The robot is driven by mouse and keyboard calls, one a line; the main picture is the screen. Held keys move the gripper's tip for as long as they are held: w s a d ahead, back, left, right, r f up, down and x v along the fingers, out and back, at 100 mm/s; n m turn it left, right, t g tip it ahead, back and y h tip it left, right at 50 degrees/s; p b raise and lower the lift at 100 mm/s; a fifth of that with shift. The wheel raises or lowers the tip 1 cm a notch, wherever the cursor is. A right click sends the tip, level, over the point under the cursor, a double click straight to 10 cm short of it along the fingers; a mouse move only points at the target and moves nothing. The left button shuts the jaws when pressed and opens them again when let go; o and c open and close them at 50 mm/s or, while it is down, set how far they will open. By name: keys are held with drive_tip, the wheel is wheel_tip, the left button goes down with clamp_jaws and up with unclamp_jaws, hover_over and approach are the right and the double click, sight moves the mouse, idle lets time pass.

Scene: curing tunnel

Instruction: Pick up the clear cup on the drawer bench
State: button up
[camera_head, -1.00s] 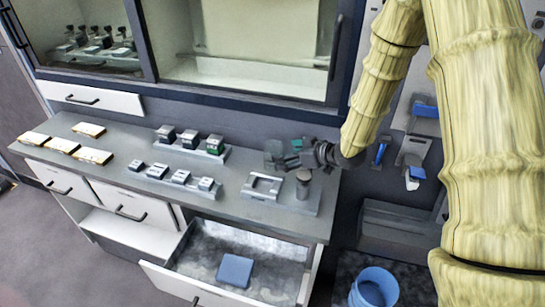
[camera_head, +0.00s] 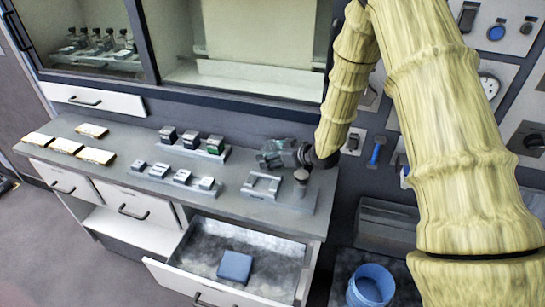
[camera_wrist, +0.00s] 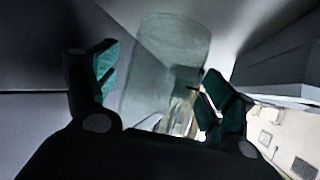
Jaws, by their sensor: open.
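The clear cup (camera_wrist: 165,65) shows in the wrist view as a see-through, pale greenish shape between and beyond my fingers. Its outline is faint. My gripper (camera_wrist: 155,90) is open, with one teal-padded finger on each side of the cup. I cannot tell whether either finger touches it. In the head view my gripper (camera_head: 268,154) is low over the right part of the drawer bench (camera_head: 228,203), pointing left. The cup is hard to make out there, against the fingers.
A grey fixture (camera_head: 261,186) and a round-topped post (camera_head: 301,175) stand close under my gripper. Racks of small blocks (camera_head: 190,143) are to its left. Below, an open drawer (camera_head: 203,250) holds a blue block (camera_head: 235,266). A blue bucket (camera_head: 371,285) stands at the right.

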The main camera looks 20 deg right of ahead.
drive_tip(key=shift+s+r, duration=0.1)
drive_tip(key=c, duration=0.9)
drive_tip(key=shift+c, duration=0.4)
drive_tip(key=shift+r, duration=0.1)
